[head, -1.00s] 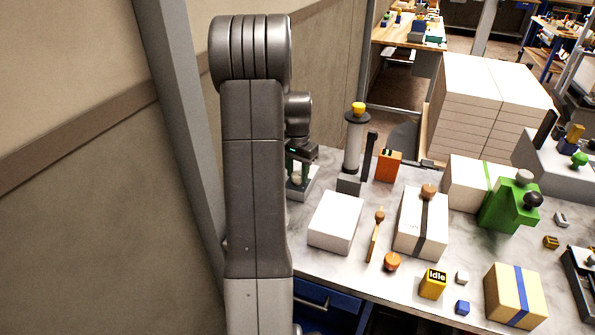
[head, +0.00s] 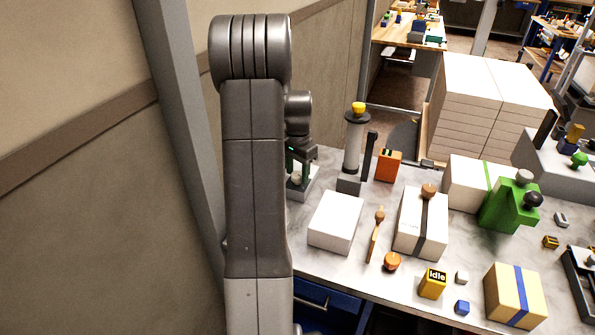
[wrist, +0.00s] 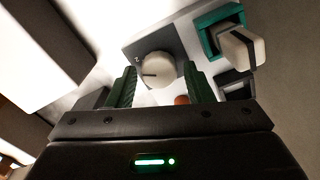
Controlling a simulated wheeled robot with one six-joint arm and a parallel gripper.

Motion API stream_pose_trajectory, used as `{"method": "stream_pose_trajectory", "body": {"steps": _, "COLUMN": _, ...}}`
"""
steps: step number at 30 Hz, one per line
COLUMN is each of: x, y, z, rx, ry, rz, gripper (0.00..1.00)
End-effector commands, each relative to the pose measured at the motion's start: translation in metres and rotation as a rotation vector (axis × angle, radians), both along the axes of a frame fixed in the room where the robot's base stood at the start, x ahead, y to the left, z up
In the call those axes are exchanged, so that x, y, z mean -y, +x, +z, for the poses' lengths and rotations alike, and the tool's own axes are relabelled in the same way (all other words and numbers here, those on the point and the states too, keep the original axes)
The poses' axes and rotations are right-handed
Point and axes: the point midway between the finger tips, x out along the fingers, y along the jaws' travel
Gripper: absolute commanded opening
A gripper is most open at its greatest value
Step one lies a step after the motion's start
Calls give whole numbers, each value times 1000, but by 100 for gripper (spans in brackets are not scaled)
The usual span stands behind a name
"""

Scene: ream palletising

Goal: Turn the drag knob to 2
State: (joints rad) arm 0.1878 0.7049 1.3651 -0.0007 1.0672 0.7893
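A round cream knob (wrist: 156,70) with a dark pointer line sits on a grey panel (wrist: 130,47) in the wrist view. The line points left, and a small dark mark on the panel is too small to read surely. The knob also shows small in the head view (head: 296,180), partly hidden by my arm. My gripper (wrist: 160,72) is open, with its green-padded fingers on either side of the knob and a gap visible at each side. Whether the fingertips reach down past the knob's top, I cannot tell. In the head view my gripper (head: 300,163) is above the knob.
A teal-framed cream switch (wrist: 242,47) stands close to the right finger. In the head view, a roll post with a yellow knob (head: 357,109), a white box (head: 335,221) and an orange box (head: 387,166) stand right of my gripper. A wall is at left.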

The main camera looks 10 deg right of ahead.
Motion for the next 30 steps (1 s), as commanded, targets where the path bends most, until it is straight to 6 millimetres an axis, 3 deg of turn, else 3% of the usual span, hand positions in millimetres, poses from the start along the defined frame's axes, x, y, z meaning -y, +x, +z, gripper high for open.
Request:
{"method": "stream_pose_trajectory", "body": {"steps": 10, "x": 0, "y": -1, "z": 0, "rx": -3, "ry": 1, "rz": 1, "gripper": 58}}
{"method": "stream_pose_trajectory", "body": {"steps": 14, "x": 0, "y": 0, "z": 10, "rx": -1, "ry": 1, "rz": 1, "gripper": 58}}
{"method": "stream_pose_trajectory", "body": {"steps": 30, "x": 0, "y": 0, "z": 120, "rx": 0, "ry": 0, "rz": 1, "gripper": 58}}
